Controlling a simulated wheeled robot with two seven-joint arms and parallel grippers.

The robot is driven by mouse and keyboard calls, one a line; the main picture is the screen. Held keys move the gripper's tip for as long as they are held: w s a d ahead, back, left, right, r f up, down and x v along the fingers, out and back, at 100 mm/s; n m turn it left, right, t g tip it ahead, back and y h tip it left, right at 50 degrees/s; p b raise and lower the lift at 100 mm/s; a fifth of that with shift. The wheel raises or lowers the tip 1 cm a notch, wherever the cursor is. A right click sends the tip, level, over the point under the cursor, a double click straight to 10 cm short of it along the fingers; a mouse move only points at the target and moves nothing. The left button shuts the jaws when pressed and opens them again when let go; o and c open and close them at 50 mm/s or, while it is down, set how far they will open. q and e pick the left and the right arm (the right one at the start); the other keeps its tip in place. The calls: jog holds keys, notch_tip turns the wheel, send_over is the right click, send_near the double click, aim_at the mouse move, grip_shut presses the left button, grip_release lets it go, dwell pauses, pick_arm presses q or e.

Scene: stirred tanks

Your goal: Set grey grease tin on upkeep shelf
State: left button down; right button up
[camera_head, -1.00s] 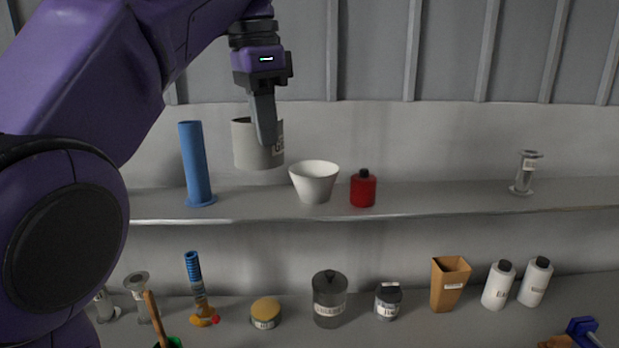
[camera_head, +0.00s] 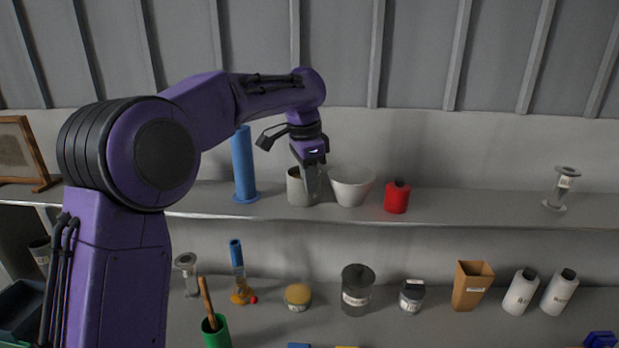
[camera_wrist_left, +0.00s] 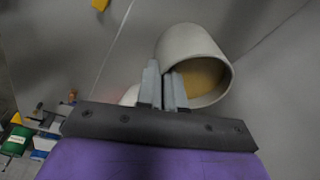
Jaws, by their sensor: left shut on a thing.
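The grey grease tin (camera_head: 297,190) is upright at the upper shelf (camera_head: 470,205), between a blue cylinder and a white bowl. Its base looks level with the shelf top, but I cannot tell if it bears on it. My left gripper (camera_head: 314,184) is shut on the tin's wall at its right side, coming from above. In the left wrist view the fingers (camera_wrist_left: 163,88) pinch the rim of the tin (camera_wrist_left: 185,45), which is open with yellowish contents. My right gripper is not in view.
The blue cylinder (camera_head: 244,165) stands left of the tin. The white bowl (camera_head: 351,188) is close on its right, then a red bottle (camera_head: 397,197). A grey spool-shaped piece (camera_head: 562,188) stands far right, with free shelf between.

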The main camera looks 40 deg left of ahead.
pick_arm(q)
jog(key=shift+w, duration=0.1)
jog(key=shift+s+d+f, duration=0.1)
jog(key=shift+s, duration=0.1)
jog(key=c, duration=1.3)
grip_release()
jog(key=shift+o, duration=0.2)
jog(key=shift+w, duration=0.1)
notch_tip(320, 180, up, 12)
jog(key=s+p, duration=0.1)
jog(key=p, duration=0.1)
jog(key=shift+s, duration=0.35)
